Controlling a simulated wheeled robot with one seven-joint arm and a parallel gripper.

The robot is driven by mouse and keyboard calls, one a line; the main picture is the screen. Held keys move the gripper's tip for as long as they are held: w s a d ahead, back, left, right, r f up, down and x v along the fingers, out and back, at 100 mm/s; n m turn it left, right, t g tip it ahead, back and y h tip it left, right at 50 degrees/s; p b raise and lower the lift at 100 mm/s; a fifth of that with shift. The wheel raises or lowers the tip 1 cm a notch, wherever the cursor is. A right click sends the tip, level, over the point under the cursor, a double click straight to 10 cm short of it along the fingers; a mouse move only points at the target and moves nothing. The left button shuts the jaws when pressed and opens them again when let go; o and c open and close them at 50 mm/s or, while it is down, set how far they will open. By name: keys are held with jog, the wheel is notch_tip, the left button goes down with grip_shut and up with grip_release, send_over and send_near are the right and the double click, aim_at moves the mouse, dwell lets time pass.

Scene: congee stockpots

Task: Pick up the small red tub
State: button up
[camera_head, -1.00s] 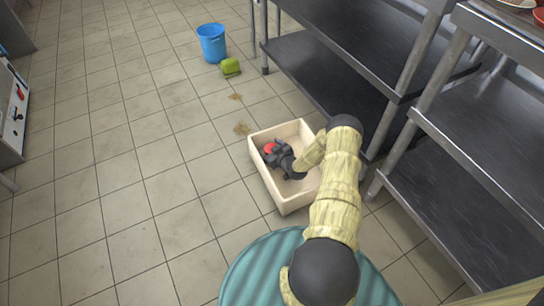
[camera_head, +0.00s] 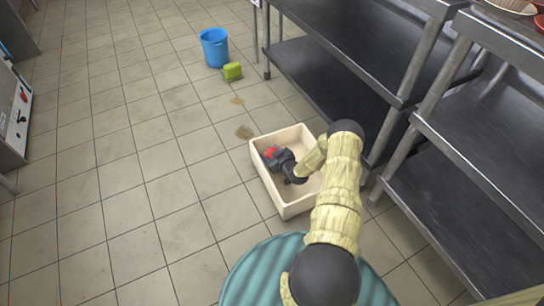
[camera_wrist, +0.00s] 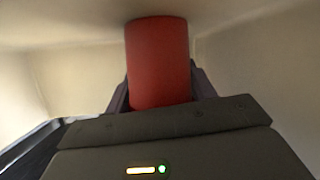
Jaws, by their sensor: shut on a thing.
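The small red tub (camera_head: 270,153) is inside the cream bin (camera_head: 291,208) on the floor, partly hidden by my gripper (camera_head: 271,156). In the wrist view the red tub (camera_wrist: 158,62) stands out between the two dark fingers of my gripper (camera_wrist: 160,88), which are shut on it from both sides. The bin's pale inner walls surround the tub in that view. I cannot tell whether the tub touches the bin's floor.
A blue bucket (camera_head: 214,47) and a green object (camera_head: 232,71) stand on the tiles beyond the bin. Steel shelving (camera_head: 345,60) rises close on the right. The tiled floor on the left is clear.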

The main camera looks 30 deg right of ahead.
notch_tip(320, 180, up, 10)
jog(key=p, duration=0.6)
